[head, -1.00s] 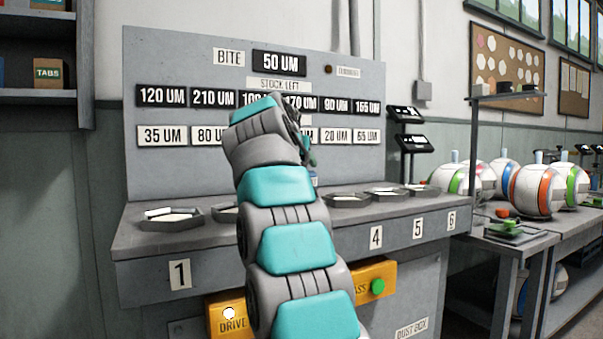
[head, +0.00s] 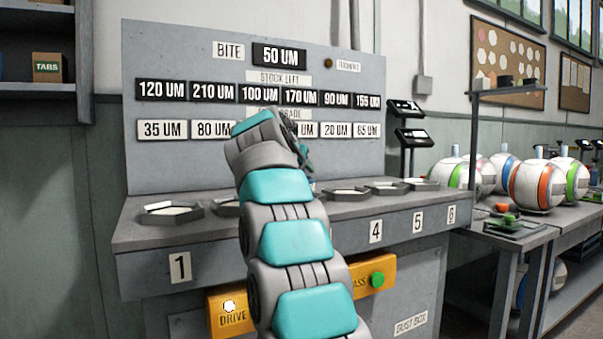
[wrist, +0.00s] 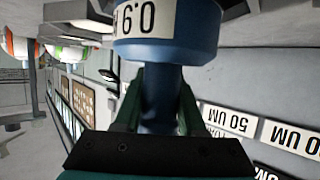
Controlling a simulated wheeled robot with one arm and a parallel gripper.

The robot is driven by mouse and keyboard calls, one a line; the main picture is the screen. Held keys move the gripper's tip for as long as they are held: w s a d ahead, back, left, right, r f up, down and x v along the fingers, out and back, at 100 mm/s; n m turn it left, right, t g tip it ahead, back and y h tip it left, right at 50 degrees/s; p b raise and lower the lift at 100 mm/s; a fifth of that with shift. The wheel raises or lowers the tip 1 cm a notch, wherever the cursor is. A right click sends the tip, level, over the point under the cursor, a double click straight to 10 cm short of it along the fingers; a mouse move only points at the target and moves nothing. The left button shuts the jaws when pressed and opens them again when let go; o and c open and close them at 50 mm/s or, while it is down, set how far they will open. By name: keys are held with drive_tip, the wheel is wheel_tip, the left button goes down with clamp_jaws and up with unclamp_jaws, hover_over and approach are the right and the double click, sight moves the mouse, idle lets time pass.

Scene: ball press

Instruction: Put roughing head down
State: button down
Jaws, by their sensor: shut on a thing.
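A blue head with a white label band (wrist: 165,22) fills the top middle of the wrist view. Its label is upside down and partly cut off by the frame, and I cannot read it fully. My gripper (wrist: 160,85) is shut on the head's narrower blue stem, with a dark green finger on each side. In the head view my gripper (head: 303,150) is mostly hidden behind my own arm, in front of the grey panel and above the bench. The held head cannot be made out there.
The grey bench (head: 140,237) carries several shallow dark trays, one (head: 170,215) at the left. The upright label panel (head: 165,60) stands behind. Yellow DRIVE (head: 230,316) and PASS (head: 380,277) boxes are on the front. A side table (head: 500,236) with striped balls is at right.

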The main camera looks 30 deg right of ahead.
drive_tip(key=shift+f, duration=0.1)
idle(0.3)
drive_tip(key=shift+f, duration=0.15)
drive_tip(key=shift+c, duration=2.4)
unclamp_jaws()
drive_tip(key=v, duration=1.2)
